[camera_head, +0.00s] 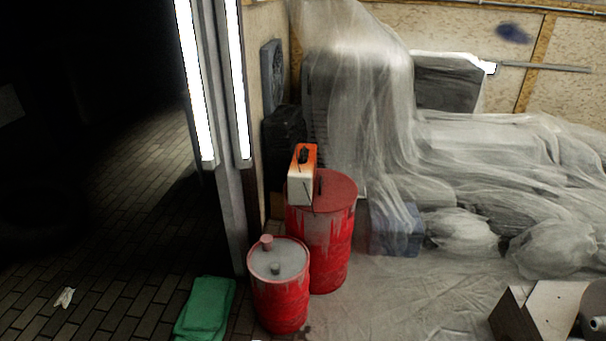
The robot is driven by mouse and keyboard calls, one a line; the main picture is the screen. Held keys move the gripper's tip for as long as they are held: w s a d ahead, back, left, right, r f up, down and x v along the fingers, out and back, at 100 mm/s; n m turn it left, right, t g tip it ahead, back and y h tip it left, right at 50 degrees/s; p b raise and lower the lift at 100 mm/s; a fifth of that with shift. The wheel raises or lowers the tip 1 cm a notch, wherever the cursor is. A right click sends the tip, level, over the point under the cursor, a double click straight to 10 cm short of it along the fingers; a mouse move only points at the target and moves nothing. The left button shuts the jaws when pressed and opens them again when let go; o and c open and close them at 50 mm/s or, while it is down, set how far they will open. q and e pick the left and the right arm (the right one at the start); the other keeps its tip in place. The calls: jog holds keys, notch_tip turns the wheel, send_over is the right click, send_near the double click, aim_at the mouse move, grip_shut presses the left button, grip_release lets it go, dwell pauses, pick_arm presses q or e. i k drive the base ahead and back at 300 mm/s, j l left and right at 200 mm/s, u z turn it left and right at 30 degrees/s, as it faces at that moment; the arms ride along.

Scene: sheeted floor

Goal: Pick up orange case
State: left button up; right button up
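The orange case (303,174) stands upright on top of the taller red barrel (322,245), near the left part of its lid. Its top and right side are orange, its front face is whitish, and a dark handle shows on top. Neither of my grippers is in the head view.
A shorter red barrel (279,300) stands in front, with small items on its lid. A green cloth bundle (205,309) lies on the brick floor to its left. Plastic sheeting (480,150) covers objects behind right. An open cardboard box (545,310) is at the lower right.

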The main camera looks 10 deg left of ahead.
aim_at(297, 195)
jog(key=i+u, duration=0.1)
jog(key=u, duration=0.6)
jog(key=i+l+u, duration=0.45)
jog(key=l, duration=0.2)
jog(key=l+u, duration=0.2)
jog(key=l, duration=0.15)
jog(key=i+l+u, duration=0.25)
jog(key=k+l, duration=0.1)
